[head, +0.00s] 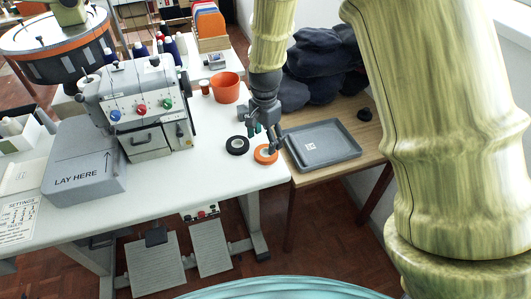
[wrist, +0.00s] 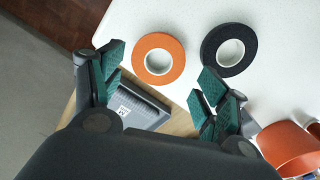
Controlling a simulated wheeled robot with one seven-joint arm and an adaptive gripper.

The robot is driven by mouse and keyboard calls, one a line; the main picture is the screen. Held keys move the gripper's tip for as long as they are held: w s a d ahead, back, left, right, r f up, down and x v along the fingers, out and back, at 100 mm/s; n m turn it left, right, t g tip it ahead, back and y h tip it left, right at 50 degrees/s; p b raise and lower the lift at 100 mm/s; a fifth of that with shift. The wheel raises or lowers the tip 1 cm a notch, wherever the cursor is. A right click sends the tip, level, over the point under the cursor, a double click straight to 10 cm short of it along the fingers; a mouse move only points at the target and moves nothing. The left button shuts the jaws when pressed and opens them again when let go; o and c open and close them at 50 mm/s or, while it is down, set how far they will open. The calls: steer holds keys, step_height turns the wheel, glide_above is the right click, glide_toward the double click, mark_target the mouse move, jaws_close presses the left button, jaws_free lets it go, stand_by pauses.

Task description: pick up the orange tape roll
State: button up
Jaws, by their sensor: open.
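The orange tape roll (head: 265,154) lies flat on the white table near its right edge, with a white core. It also shows in the wrist view (wrist: 158,58), ahead of the open jaws and roughly midway between them. My gripper (head: 262,131) is just above and behind the roll in the head view, and its fingers are spread apart with nothing between them. In the wrist view the two green-padded fingers of my gripper (wrist: 158,95) stand left and right. Whether a fingertip touches the roll cannot be told.
A black tape roll (head: 237,145) lies close beside the orange one. A grey tray (head: 340,158) sits on the wooden table to the right. An orange cup (head: 226,88) stands behind, and the sewing machine (head: 140,105) is to the left. Dark cloth (head: 320,65) is heaped behind the tray.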

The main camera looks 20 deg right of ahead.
mark_target(264, 151)
steer(key=shift+s+f, duration=0.15)
steer(key=shift+f, duration=0.35)
steer(key=shift+a+f+p, duration=0.1)
steer(key=shift+f+p, duration=0.3)
steer(key=shift+f, duration=1.95)
steer(key=shift+c, duration=0.2)
steer(key=c, duration=0.5)
